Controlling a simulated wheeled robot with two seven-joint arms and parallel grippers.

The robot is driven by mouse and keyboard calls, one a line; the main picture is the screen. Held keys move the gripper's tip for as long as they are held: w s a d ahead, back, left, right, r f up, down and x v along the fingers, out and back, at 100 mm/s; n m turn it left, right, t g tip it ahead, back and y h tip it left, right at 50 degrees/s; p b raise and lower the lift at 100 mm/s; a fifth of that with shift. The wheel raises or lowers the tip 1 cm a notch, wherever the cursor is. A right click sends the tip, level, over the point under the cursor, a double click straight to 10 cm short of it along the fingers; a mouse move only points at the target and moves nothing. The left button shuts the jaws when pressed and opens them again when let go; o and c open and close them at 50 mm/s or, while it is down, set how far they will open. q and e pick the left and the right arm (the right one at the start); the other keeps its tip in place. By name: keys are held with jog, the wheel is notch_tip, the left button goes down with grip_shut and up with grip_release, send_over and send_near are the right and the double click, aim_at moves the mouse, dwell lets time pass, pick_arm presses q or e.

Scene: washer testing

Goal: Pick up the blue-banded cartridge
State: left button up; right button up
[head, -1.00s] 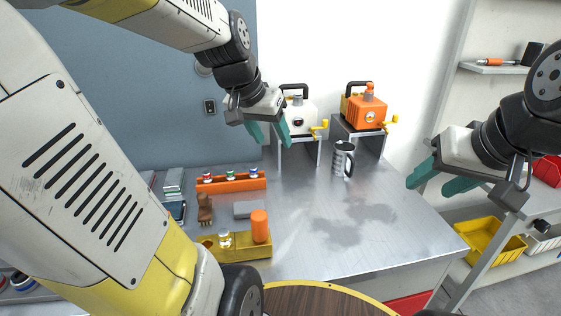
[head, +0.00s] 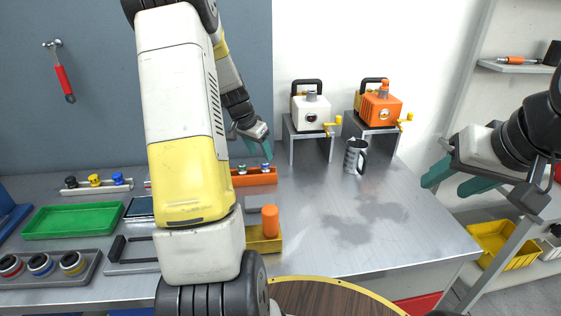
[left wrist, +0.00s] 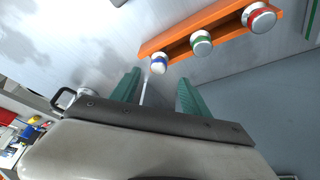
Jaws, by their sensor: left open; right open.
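The blue-banded cartridge (head: 265,168) stands at the right end of the orange rack (head: 254,179). In the left wrist view the cartridge (left wrist: 159,63) shows its pale round top and blue band. My left gripper (head: 265,152) is open above that end of the rack, pointing down. In the left wrist view the cartridge appears between the fingertips of the left gripper (left wrist: 158,78), just beyond them; contact is not visible. My right gripper (head: 447,184) is open and empty at the right, away from the rack.
A green-banded cartridge (left wrist: 201,42) and a red-banded one (left wrist: 259,18) share the rack. A yellow block with an orange cylinder (head: 270,221) stands in front. A metal mug (head: 354,156) and two machines on stands are right. The middle-right tabletop is clear.

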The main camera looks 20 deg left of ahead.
aim_at(265, 162)
pick_arm(q)
jog(key=x, duration=0.6)
jog(key=shift+d+f, duration=0.15)
jog(key=shift+f, duration=0.05)
jog(key=shift+c, duration=0.4)
grip_shut()
